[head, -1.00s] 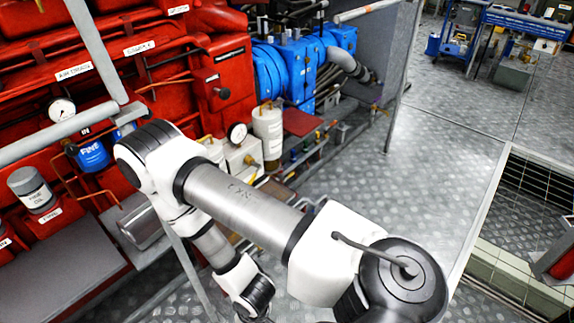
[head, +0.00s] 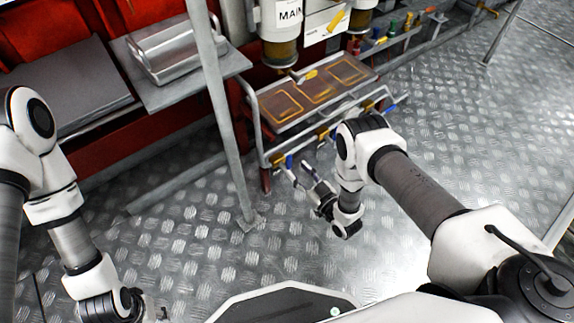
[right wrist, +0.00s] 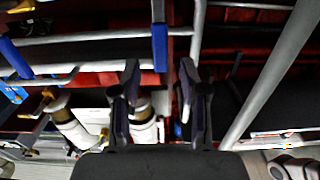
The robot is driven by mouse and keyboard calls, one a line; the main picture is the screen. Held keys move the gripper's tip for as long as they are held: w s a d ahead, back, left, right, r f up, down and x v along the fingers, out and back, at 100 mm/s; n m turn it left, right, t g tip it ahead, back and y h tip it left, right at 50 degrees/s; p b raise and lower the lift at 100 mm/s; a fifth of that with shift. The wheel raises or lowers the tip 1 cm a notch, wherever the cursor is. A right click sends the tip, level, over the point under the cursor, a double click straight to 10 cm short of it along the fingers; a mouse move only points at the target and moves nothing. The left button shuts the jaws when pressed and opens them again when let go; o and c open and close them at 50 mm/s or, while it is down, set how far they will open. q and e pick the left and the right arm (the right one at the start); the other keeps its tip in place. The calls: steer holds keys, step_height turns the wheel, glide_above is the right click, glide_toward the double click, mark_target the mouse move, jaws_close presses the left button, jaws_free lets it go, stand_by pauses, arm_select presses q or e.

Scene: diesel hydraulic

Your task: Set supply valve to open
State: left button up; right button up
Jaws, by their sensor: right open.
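A low pipe frame at the tray's front carries several small coloured valve handles. A blue handle (head: 289,162) hangs from it just beyond my right gripper (head: 302,172), which is open and empty. In the right wrist view this blue handle (right wrist: 160,47) hangs upright, ahead of and between the spread fingers of the right gripper (right wrist: 160,80), apart from them. No label marks which handle is the supply valve. A second blue handle (right wrist: 14,57) is tilted at the left there. My left gripper (head: 158,307) is partly seen at the bottom edge; its jaws are unclear.
A brown tray (head: 300,107) with orange outlines sits behind the handles. A grey upright post (head: 222,120) stands left of them. A grey shelf with a metal box (head: 175,48) is further left. The tread-plate floor (head: 450,130) is clear to the right.

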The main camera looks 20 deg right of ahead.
mark_target(290, 162)
steer(key=b+x, duration=0.1)
steer(key=x, duration=0.4)
steer(key=shift+f+b, duration=0.2)
steer(key=shift+b, duration=0.2)
steer(key=shift+w+a+r, duration=0.1)
steer(key=shift+w+r, duration=0.05)
steer(key=shift+w, duration=0.15)
jaws_close()
arm_select(q)
step_height(290, 162, down, 2)
steer(key=shift+f, duration=0.2)
